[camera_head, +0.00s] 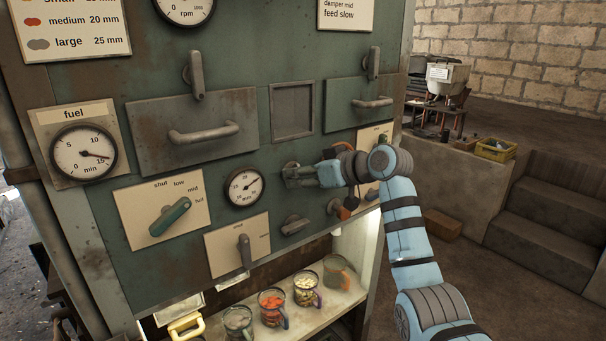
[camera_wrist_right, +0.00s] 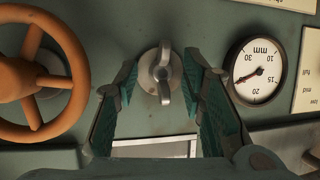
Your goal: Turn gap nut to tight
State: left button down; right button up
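The gap nut, a grey metal wing nut (camera_wrist_right: 162,72) on a round base, sits on the green panel in the middle of the right wrist view. Its wings point roughly up and down there. My right gripper (camera_wrist_right: 165,88) is open, with one green-padded finger on each side of the nut and gaps between. In the head view my right gripper (camera_head: 303,174) reaches the panel from the right and partly hides the nut. The mm gauge (camera_wrist_right: 257,72) is beside the nut; it also shows in the head view (camera_head: 245,187). My left gripper is not in view.
An orange handwheel (camera_wrist_right: 40,82) is close beside the right gripper in the wrist view. A grey knob (camera_head: 295,224) is below the gripper. A lever plate (camera_head: 160,207) and a fuel gauge (camera_head: 84,152) are left. Several jars (camera_head: 307,287) stand on the shelf below.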

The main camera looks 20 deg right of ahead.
jog(key=c, duration=0.3)
jog(key=shift+s+r, duration=0.1)
jog(key=shift+s, duration=0.1)
grip_shut()
